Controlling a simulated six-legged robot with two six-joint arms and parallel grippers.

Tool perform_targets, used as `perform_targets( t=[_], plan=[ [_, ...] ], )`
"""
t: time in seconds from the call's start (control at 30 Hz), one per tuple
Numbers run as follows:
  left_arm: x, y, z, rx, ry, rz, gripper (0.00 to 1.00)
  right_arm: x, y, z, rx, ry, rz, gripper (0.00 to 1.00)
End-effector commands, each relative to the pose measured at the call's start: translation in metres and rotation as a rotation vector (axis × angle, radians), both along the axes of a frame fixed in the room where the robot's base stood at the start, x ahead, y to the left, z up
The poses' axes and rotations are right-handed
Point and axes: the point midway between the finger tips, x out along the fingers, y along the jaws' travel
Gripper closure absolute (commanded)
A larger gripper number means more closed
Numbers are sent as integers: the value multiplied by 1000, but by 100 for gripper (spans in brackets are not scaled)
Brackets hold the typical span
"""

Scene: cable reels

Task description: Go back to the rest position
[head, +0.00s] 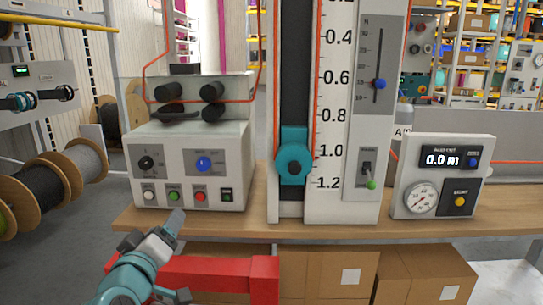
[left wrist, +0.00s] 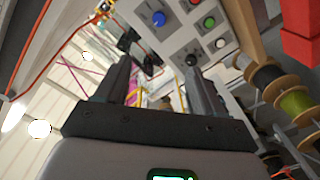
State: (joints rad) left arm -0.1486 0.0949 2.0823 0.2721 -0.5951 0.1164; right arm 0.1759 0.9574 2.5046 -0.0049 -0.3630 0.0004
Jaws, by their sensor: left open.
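My left gripper (head: 172,226) is in front of the bench edge in the head view, just below the button row of a white control box (head: 232,137). In the left wrist view its two fingers (left wrist: 158,85) are apart with nothing between them. The control box also shows beyond the fingers in that view (left wrist: 183,42). My right gripper does not show in either view.
The wooden bench (head: 440,222) carries a tall scale panel (head: 334,205) with a teal slider (head: 292,152) and a meter box (head: 438,152) reading 0.0 m. Cable reels (head: 45,190) stand at left. A red beam (head: 222,272) and cardboard boxes (head: 325,275) are below the bench.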

Motion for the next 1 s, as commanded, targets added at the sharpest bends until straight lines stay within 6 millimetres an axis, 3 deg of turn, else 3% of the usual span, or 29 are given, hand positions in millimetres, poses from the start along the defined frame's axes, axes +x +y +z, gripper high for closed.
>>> perform_targets(
  t=[0.1,0.37,0.57,0.67,0.77,0.9,1.0],
  plan=[
    [2,5,-5,0,9,11,32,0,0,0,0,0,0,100],
    [22,9,-88,18,168,20,32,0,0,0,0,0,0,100],
    [20,5,-166,38,322,0,32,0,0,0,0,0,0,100],
    [10,0,-220,51,433,-24,32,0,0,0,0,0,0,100],
    [-13,-8,-289,67,583,-67,32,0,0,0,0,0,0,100],
    [-73,-26,-388,85,831,-165,32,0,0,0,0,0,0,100],
    [-124,-41,-440,91,989,-248,32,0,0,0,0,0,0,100]
  ],
)
